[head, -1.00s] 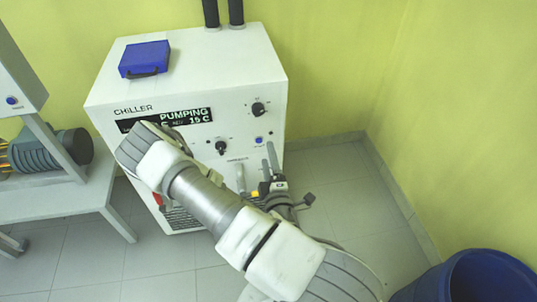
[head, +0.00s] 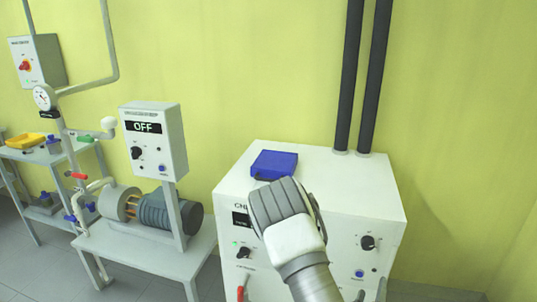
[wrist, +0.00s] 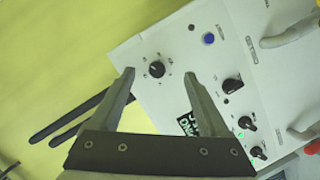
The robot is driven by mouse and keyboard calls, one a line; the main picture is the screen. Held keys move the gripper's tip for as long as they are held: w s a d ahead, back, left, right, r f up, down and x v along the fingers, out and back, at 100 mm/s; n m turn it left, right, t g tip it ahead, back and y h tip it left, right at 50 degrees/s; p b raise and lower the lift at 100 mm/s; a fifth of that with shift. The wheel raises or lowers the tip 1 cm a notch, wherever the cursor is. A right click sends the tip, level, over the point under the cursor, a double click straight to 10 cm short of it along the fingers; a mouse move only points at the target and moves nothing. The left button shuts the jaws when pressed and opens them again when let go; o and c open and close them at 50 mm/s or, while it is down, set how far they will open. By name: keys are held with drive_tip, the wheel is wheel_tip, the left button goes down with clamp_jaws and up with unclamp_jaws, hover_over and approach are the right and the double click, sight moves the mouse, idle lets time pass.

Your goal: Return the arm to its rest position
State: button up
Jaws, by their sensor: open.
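My arm reaches up in the head view in front of the white chiller (head: 350,195), hiding part of its front and display. My gripper is outside the head view. In the wrist view my gripper (wrist: 160,75) is open, with nothing between its two fingers. Beyond the fingers is the chiller's front panel (wrist: 215,70), seen tilted, with a black knob (wrist: 157,69) behind the gap and a blue button (wrist: 208,38) to the right. I cannot tell the exact gap between fingertips and panel.
A blue case (head: 274,164) lies on the chiller top, and two black pipes (head: 349,80) rise behind it. To the left are a pump (head: 165,212) on a low table and a control box reading OFF (head: 152,142). A shelf (head: 50,155) stands at far left.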

drive_tip(key=a+r+m+g+y+p, duration=0.2)
drive_tip(key=a+r+m+g+y, duration=0.15)
drive_tip(key=a+r, duration=0.4)
drive_tip(key=a+r+m+g+y+p, duration=0.2)
drive_tip(key=a+r+m+y, duration=0.15)
drive_tip(key=r, duration=0.65)
drive_tip(key=s+a+r+n+g+p, duration=0.1)
drive_tip(key=s+r+g+p, duration=0.1)
drive_tip(key=s+r, duration=1.4)
drive_tip(key=shift+s+a+n+y+p, duration=0.35)
drive_tip(key=shift+s+p, duration=0.2)
drive_tip(key=shift+s, duration=0.7)
drive_tip(key=shift+d+g, duration=0.1)
drive_tip(key=shift+g, duration=0.15)
